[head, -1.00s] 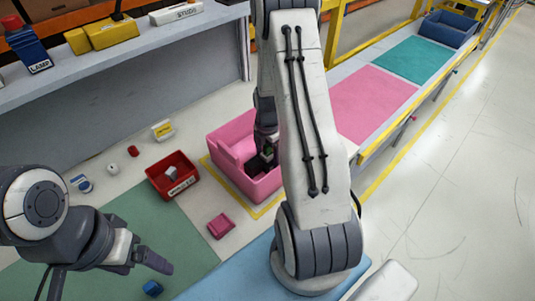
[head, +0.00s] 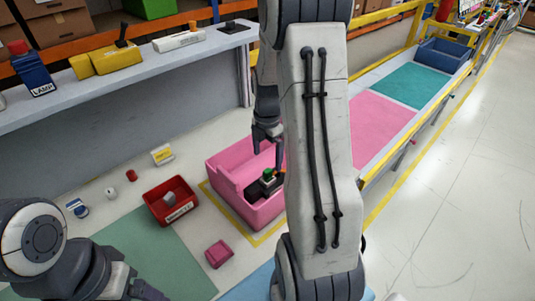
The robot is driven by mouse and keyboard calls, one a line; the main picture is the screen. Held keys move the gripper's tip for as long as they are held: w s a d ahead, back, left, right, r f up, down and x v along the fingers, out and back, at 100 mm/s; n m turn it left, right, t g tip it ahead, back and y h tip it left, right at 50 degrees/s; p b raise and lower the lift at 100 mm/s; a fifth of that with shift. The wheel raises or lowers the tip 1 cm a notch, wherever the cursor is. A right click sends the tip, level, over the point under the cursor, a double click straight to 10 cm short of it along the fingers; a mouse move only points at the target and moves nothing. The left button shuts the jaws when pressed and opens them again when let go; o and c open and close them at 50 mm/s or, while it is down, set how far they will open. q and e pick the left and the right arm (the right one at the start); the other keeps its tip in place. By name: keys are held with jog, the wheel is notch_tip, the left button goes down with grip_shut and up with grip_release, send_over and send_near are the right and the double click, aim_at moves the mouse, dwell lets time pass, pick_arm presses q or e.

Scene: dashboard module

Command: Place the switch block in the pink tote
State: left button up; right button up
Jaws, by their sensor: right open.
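The pink tote (head: 224,185) stands on the table inside a yellow outline. The switch block (head: 264,185), dark with a green button and a small orange part, lies inside the tote toward its right side. My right gripper (head: 272,143) is open and empty above the tote, apart from the block. My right arm hides the tote's right end. My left gripper (head: 146,291) is at the bottom left edge, only partly in view, so its jaws cannot be judged.
A red bin (head: 158,208) with a grey piece inside stands left of the tote. A small pink block (head: 219,254) lies in front. A green mat (head: 150,258) is mostly clear. A grey shelf (head: 140,75) runs behind. A conveyor (head: 383,125) stands at right.

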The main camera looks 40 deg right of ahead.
jog(key=shift+r, duration=0.55)
jog(key=shift+w+a+r, duration=0.1)
jog(key=shift+a, duration=0.25)
jog(key=s+a+r+m, duration=0.1)
jog(key=a+r+m, duration=0.15)
jog(key=a, duration=0.65)
jog(key=s+a+r+m, duration=0.2)
jog(key=a+r, duration=0.1)
jog(key=a, duration=0.5)
jog(key=s+a+r+m+y, duration=0.1)
jog(key=s+a+r+m, duration=0.1)
jog(key=s+a+m, duration=0.5)
jog(key=s+a, duration=0.6)
jog(key=s, duration=0.3)
jog(key=shift+s+a+r, duration=0.2)
jog(key=shift+s+a, duration=0.1)
jog(key=shift+s, duration=0.05)
